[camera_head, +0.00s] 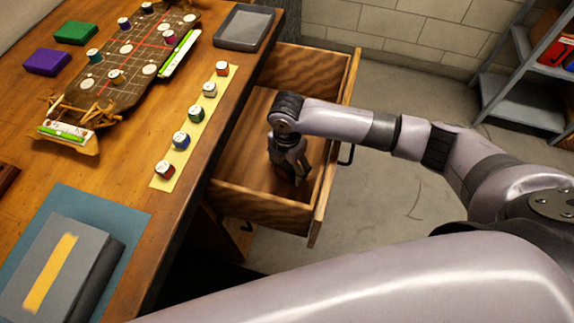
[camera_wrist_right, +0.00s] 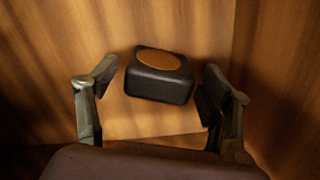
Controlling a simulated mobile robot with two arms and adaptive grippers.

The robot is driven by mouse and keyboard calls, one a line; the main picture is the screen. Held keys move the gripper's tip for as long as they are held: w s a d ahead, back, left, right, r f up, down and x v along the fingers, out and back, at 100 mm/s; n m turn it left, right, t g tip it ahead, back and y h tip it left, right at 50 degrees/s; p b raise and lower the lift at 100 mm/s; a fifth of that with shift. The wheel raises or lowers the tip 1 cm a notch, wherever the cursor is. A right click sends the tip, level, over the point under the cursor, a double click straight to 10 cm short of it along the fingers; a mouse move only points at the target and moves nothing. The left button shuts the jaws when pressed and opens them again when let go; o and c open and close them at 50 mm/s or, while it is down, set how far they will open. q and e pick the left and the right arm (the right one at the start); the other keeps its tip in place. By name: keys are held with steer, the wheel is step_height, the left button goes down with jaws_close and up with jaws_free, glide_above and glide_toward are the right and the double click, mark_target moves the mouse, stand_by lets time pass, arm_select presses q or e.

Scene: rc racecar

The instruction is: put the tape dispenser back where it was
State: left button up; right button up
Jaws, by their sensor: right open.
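My right gripper (camera_head: 292,172) points down into an open wooden drawer (camera_head: 262,207) below the desk's right edge. In the right wrist view the gripper (camera_wrist_right: 161,72) is open. A small black rounded block (camera_wrist_right: 160,82) with a brown oval top lies between and slightly beyond its two fingers, with gaps on both sides. I cannot tell for sure that this block is the tape dispenser. In the head view the gripper and arm hide it. No other thing that looks like a tape dispenser shows. My left gripper is not in view.
The drawer walls surround my right gripper. A metal shelf (camera_head: 520,100) stands at the right.

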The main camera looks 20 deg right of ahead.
mark_target(287, 164)
step_height(287, 164, up, 12)
steer(key=shift+f+p, duration=0.15)
steer(key=shift+p, duration=0.2)
